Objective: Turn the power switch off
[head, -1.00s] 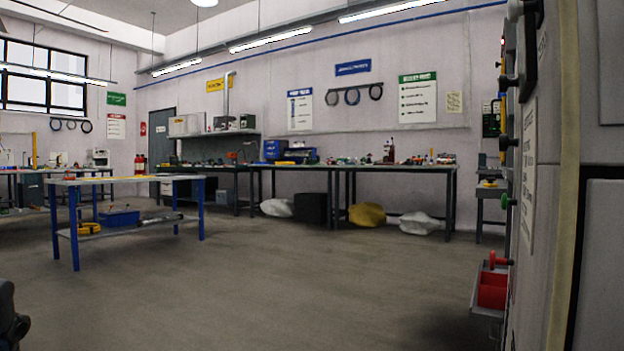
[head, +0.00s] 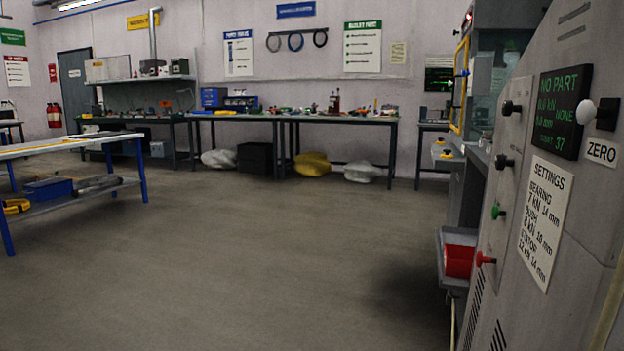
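No part in view is marked as a power switch, and I cannot tell which control it is. A grey machine panel (head: 508,262) stands at the right, seen at a steep angle. It carries two black knobs, an upper one (head: 511,108) and a lower one (head: 503,161), a green knob (head: 497,211) and a red knob (head: 485,259). A white knob (head: 584,111) sits beside a ZERO label (head: 601,152). A dark display (head: 559,111) reads NO PART in green. Neither of my grippers is in view.
A settings sheet (head: 543,221) is on the panel. A red bin (head: 459,260) sits in a grey tray at the panel's left. A blue-legged table (head: 72,148) stands at the left, and black-legged benches (head: 290,118) line the back wall. The floor (head: 260,250) between is clear.

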